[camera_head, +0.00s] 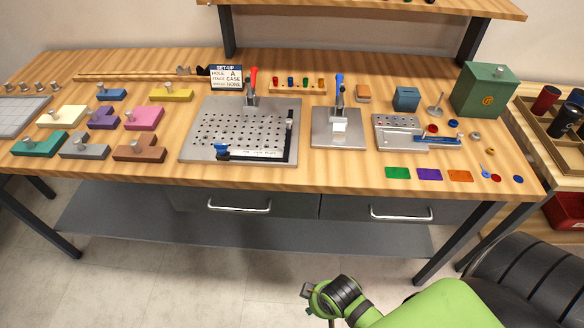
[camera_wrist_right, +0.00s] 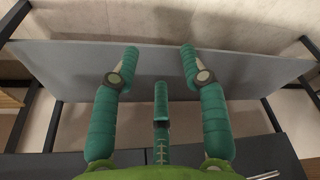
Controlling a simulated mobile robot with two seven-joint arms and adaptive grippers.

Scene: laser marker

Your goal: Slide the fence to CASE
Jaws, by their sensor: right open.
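A grey perforated plate (camera_head: 207,120) lies on the workbench, left of centre. A black bar (camera_head: 289,135) runs front to back along its right side, and a strip with small lettering (camera_head: 262,155) lies along its front edge. A blue knob on a dark block (camera_head: 222,152) sits at the front left of the plate. I cannot tell for sure which part is the fence, and the lettering is too small to read. My right gripper (camera_head: 318,298) is below and in front of the bench, far from the plate. In the right wrist view its green fingers (camera_wrist_right: 160,65) are spread and empty.
A SET-UP card (camera_head: 227,78) stands behind the plate. A red-handled clamp (camera_head: 252,85) rises at the plate's back edge. A smaller plate with a blue-handled clamp (camera_head: 335,128) stands right of it. Coloured blocks (camera_head: 138,147) crowd the left. Bench drawers (camera_head: 240,203) hang below.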

